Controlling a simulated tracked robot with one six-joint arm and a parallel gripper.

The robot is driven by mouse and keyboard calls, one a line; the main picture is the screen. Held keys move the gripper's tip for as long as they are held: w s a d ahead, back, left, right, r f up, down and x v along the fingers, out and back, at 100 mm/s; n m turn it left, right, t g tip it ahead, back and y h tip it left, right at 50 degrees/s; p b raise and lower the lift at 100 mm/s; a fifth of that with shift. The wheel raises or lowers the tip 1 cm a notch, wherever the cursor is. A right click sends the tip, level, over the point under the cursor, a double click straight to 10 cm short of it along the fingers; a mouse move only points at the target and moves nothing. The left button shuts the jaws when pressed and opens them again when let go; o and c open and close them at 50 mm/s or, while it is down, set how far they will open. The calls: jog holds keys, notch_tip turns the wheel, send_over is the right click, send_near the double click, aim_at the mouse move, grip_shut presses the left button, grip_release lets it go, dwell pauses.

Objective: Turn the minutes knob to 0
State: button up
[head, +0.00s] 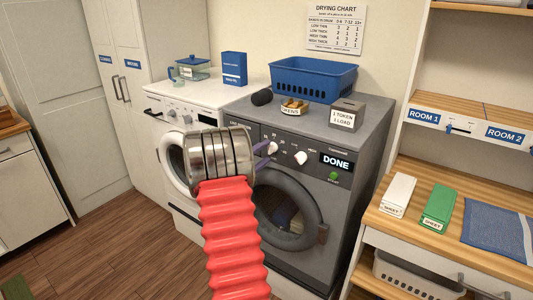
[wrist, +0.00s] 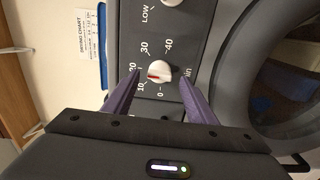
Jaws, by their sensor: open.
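The minutes knob (wrist: 158,73) is white with a red mark. In the wrist view it sits on the grey dryer's panel among the numbers 0, 10, 20, 30 and 40. Its red mark points left in that view, roughly between 10 and 20. My gripper (wrist: 160,76) is open, with one purple finger on each side of the knob. I cannot tell whether the fingers touch it. In the head view the knob (head: 272,147) shows partly behind my gripper (head: 266,148) and my arm hides the panel to the left.
A second white knob (head: 300,157) is right of the minutes knob. The display (head: 335,160) reads DONE above a green button (head: 334,176). On the dryer (head: 375,120) stand a blue basket (head: 313,82), a token box (head: 346,115) and a small bowl (head: 294,108).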

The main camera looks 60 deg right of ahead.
jog(key=shift+s+d, duration=0.15)
jog(key=shift+d, duration=0.8)
jog(key=shift+c, duration=0.7)
jog(key=c, duration=0.9)
